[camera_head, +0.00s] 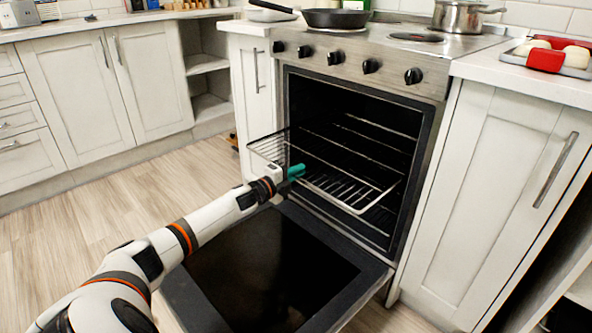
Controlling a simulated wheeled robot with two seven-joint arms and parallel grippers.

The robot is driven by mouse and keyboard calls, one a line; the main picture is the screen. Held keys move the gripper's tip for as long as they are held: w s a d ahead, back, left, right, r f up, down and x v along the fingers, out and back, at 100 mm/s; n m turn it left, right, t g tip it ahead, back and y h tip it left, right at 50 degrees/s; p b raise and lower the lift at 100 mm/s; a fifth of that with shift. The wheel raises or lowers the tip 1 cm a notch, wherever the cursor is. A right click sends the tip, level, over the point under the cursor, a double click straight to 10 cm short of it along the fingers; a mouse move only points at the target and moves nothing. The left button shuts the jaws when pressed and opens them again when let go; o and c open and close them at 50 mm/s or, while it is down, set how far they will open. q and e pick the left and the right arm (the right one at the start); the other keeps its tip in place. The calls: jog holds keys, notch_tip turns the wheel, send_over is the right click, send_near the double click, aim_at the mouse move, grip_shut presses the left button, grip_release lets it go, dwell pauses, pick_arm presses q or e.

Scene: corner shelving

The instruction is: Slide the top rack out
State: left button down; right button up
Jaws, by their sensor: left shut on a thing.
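The oven (292,100) stands open, its dark door (262,265) folded down flat at the front. A wire top rack (345,187) sits partly out of the cavity, its front edge past the oven's face and its back part still inside. My left gripper (297,171), with teal fingers, is at the rack's front edge, above the open door, and is shut on the rack. The exact grip point is partly hidden by the fingers. My right gripper is not in view.
More wire bars (375,135) show inside the cavity. A black pan (337,18) and a steel pot (461,15) stand on the stove. White cabinets (500,190) flank the oven. The wooden floor (120,205) at left is clear.

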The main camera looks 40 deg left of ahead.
pick_arm(q)
jog(key=shift+s, duration=0.2)
jog(key=c, duration=1.5)
grip_release()
